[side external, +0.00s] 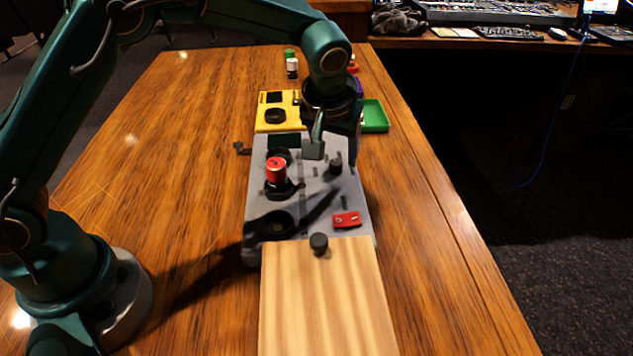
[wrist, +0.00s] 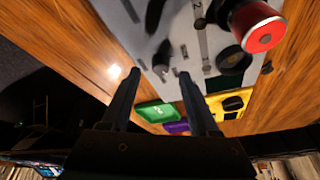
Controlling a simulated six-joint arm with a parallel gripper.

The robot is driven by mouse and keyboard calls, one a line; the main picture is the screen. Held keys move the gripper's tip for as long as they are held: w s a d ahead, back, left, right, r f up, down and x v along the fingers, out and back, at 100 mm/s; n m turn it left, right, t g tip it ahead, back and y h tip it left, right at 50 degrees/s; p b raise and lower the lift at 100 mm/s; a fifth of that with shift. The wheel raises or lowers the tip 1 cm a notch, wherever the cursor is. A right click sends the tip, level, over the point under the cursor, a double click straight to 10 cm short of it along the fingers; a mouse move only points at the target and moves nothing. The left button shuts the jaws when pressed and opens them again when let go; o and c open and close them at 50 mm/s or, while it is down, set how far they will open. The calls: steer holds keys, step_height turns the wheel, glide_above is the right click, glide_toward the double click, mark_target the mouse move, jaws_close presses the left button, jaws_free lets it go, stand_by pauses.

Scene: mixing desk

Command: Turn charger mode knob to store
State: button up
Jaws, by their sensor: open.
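A grey panel (side external: 258,215) lies on the wooden table and carries several black controls. A small black knob (side external: 335,165) stands on its right half, just below my gripper (side external: 333,148). My gripper is open and empty, with its fingers pointing down above the panel. In the wrist view, a dark knob-like part (wrist: 162,52) shows between and beyond the fingertips (wrist: 158,73); I cannot tell if they touch it. I cannot read any mode marking, so which knob is the charger mode knob is unclear.
A red-topped cylinder (side external: 276,168) stands left on the panel. A red block (side external: 346,219) sits lower right. A yellow device (side external: 268,100) and green tray (side external: 375,117) lie behind. A pale board (side external: 325,300) is in front, a black knob (side external: 319,243) at its edge.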

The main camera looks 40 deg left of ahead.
mark_target(336, 166)
steer(key=shift+x, duration=1.4)
jaws_close()
steer(key=m, duration=0.2)
steer(key=m+h, duration=0.2)
steer(key=m, duration=0.1)
steer(key=shift+s+a+m, duration=0.1)
steer(key=shift+a+m, duration=0.15)
steer(key=shift+m, duration=0.05)
steer(key=m+h, duration=0.1)
steer(key=m, duration=0.2)
steer(key=m+h, duration=0.1)
steer(key=m, duration=0.2)
steer(key=shift+a+h, duration=0.15)
steer(key=shift+h, duration=0.15)
steer(key=shift+m, duration=0.3)
jaws_free()
